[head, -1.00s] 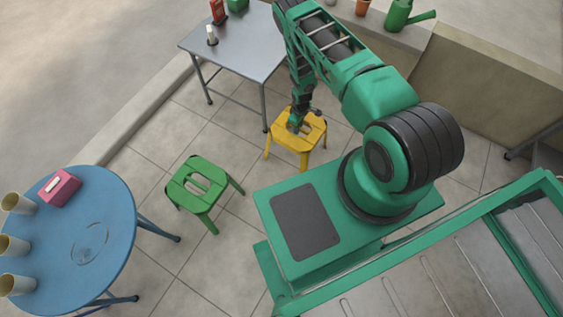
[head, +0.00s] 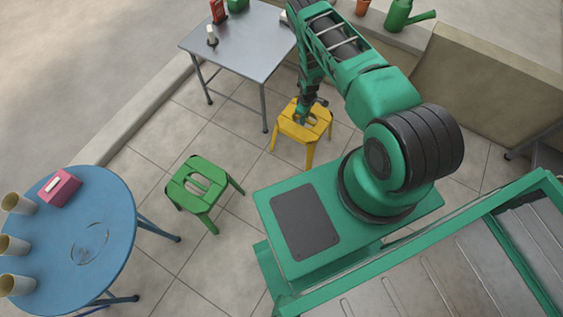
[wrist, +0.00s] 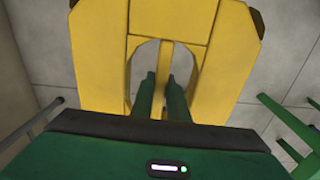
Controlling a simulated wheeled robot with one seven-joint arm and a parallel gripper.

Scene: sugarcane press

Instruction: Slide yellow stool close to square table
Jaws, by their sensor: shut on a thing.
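The yellow stool (head: 319,122) stands on the tiled floor to the right of the square grey table (head: 238,48), in the head view. A gap of floor separates it from the table's nearest leg. My gripper (head: 301,120) reaches down from above into the seat's opening and is shut on the stool. In the wrist view, the yellow seat (wrist: 225,50) fills the upper middle, and my gripper's two fingers (wrist: 160,88) sit close together at the oval opening.
A green stool (head: 183,192) stands to the left, nearer. A round blue table (head: 110,215) with cups and a pink box (head: 60,190) is at far left. A low wall (head: 480,75) with a green watering can (head: 398,16) runs behind at right.

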